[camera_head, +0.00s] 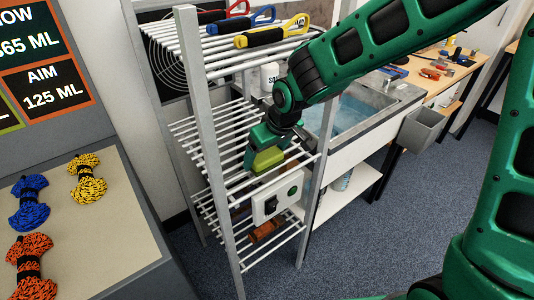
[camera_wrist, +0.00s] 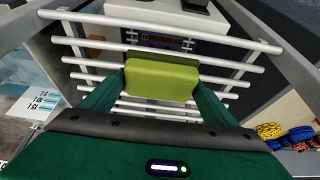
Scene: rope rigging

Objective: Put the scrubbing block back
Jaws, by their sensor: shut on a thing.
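The scrubbing block (camera_head: 267,159) is a yellow-green block. My gripper (camera_head: 274,150) is shut on it at the middle level of the white-barred rack (camera_head: 222,125). In the wrist view the block (camera_wrist: 162,78) sits between the two green fingers of my gripper (camera_wrist: 160,85), with rack bars (camera_wrist: 85,61) behind and around it. I cannot tell whether the block touches the bars.
A white box with a dark knob (camera_head: 278,196) is on the rack's front below my gripper. Colored-handled tools (camera_head: 275,33) lie on the top shelf. A sink (camera_head: 352,110) stands behind right. Rope bundles (camera_head: 87,180) lie on the left table.

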